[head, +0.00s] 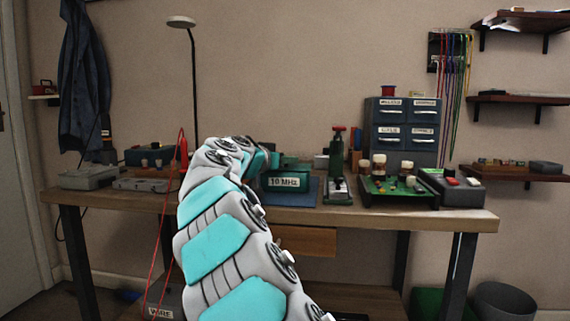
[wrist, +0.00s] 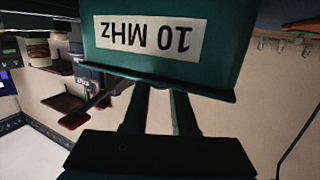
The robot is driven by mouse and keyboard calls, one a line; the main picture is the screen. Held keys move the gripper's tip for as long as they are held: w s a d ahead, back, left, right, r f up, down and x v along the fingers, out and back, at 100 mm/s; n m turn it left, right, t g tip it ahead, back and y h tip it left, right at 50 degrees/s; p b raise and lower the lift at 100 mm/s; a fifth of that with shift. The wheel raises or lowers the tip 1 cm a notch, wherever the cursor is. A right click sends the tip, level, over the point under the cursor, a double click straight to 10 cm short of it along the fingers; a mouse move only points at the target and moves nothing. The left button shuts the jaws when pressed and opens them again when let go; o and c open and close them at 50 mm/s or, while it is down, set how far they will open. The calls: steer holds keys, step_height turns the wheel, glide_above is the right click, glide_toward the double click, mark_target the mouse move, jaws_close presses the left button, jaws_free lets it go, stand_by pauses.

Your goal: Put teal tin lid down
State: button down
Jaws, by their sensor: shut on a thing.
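A teal tin (head: 285,181) with a white "10 MHz" label stands on a blue mat on the bench, right of my arm. In the wrist view the tin (wrist: 215,55) appears upside down and fills the upper middle. A thin dark teal lid edge (wrist: 160,84) runs along its top, at the lower side in that view. My gripper (wrist: 160,100) is shut on the lid, with its two fingers reaching to this edge. The fingertips and the lid's knob or grip are hidden behind the edge. I cannot tell whether the lid is fully seated on the tin.
A dark green press-like tool (head: 337,165) stands close right of the tin. Boxes and a red cable (head: 168,240) lie left of my arm.

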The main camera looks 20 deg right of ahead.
steer(key=c, duration=1.2)
jaws_free()
steer(key=shift+f, duration=0.15)
steer(key=o, duration=0.5)
steer(key=shift+r+p, duration=0.2)
steer(key=shift+p, duration=0.15)
